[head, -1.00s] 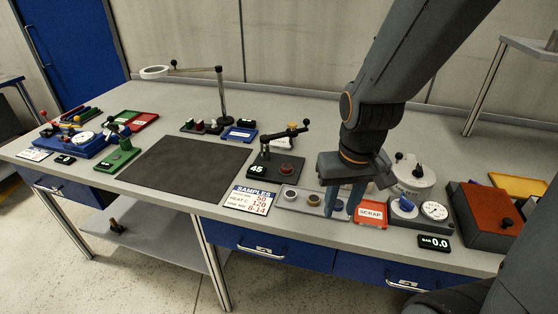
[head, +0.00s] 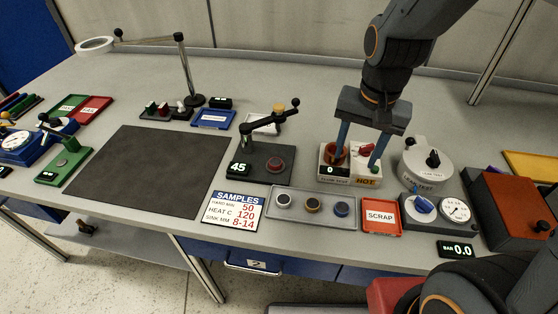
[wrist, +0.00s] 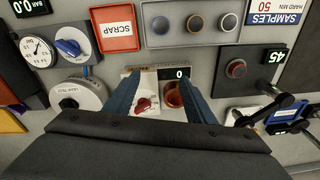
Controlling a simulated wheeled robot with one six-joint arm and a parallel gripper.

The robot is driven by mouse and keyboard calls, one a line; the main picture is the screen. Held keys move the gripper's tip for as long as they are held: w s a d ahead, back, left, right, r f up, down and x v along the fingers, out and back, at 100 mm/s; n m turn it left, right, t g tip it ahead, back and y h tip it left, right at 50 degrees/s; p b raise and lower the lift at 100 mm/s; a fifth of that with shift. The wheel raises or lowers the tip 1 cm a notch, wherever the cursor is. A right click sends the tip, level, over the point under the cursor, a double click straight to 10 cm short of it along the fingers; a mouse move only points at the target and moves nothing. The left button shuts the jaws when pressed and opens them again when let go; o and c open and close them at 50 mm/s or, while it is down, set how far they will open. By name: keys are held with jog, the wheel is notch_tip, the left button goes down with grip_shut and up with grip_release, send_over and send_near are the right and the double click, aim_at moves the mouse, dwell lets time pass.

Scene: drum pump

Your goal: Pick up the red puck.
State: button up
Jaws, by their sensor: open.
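A small red puck (head: 274,165) with a grey rim lies on the black base of the stand showing "45". It also shows in the wrist view (wrist: 236,68). My gripper (head: 356,160) is open, its two blue fingers pointing down over a white heater box (head: 336,179), to the right of the red puck and apart from it. In the wrist view my gripper (wrist: 158,82) has nothing held between its fingers. A copper-coloured well (wrist: 173,95) in the box is close to one finger. I cannot tell whether the fingers touch the box.
The stand's black lever arm (head: 268,118) reaches over near the red puck. A tray (head: 312,217) with three pucks and a red scrap bin (head: 382,217) lie in front. A round leak-test pot (head: 428,160) stands right of my gripper. The dark mat (head: 150,170) is clear.

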jog(key=w+a+m+b, duration=0.2)
jog(key=w+a+m, duration=0.3)
jog(key=a+m, duration=0.35)
jog(key=m+g+b, duration=0.1)
jog(key=m+b, duration=0.1)
jog(key=m, duration=0.5)
send_near(275, 161)
jog(key=shift+w+f, duration=0.2)
jog(key=shift+w, duration=0.1)
jog(key=shift+a+f, duration=0.1)
jog(key=shift+f, duration=0.1)
jog(key=f, duration=0.2)
jog(key=f+p, duration=0.1)
jog(key=f, duration=0.2)
jog(key=f+p, duration=0.1)
jog(key=f, duration=0.1)
jog(key=shift+s+f, duration=0.15)
jog(key=shift+s, duration=0.1)
jog(key=c, duration=1.2)
